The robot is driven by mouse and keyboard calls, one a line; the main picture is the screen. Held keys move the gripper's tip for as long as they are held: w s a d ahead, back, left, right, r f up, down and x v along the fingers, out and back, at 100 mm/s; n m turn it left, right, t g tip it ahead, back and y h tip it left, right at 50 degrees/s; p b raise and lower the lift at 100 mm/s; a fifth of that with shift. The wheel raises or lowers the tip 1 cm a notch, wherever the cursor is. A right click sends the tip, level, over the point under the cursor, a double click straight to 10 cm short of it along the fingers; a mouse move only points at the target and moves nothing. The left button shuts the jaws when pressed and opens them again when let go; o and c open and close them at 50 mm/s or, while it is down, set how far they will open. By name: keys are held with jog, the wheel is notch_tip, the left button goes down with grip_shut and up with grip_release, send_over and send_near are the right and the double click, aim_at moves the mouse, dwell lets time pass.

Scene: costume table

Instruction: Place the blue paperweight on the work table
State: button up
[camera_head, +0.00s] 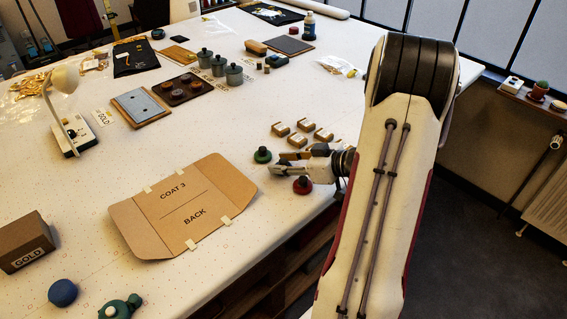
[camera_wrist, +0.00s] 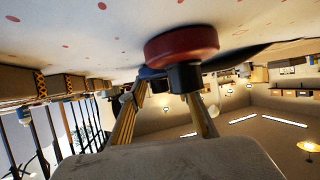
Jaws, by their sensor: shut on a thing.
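My gripper (camera_head: 276,163) is low over the right part of the table, its fingers pointing left. In the wrist view my gripper (camera_wrist: 165,82) is shut on the blue paperweight. Only a thin blue edge of the blue paperweight (camera_wrist: 150,72) shows between the fingertips; the rest is hidden behind a red paperweight and the fingers. In the head view the fingers hide it. The white, dotted work table (camera_head: 270,215) spreads beneath. In the wrist view, tilted upside down, the table (camera_wrist: 70,35) is close at the top. I cannot tell whether the blue paperweight touches it.
The red paperweight (camera_head: 302,186) stands close on the near side of my fingers, the green paperweight (camera_head: 262,156) just beyond the tips. A cardboard folder (camera_head: 185,205) lies to the left. Bare table shows between folder and front edge.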

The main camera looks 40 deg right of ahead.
jog(key=shift+f, duration=0.15)
jog(key=o, duration=1.3)
jog(key=shift+f, duration=0.1)
jog(key=shift+o, duration=0.2)
jog(key=shift+r, duration=0.2)
jog(key=shift+v, duration=6)
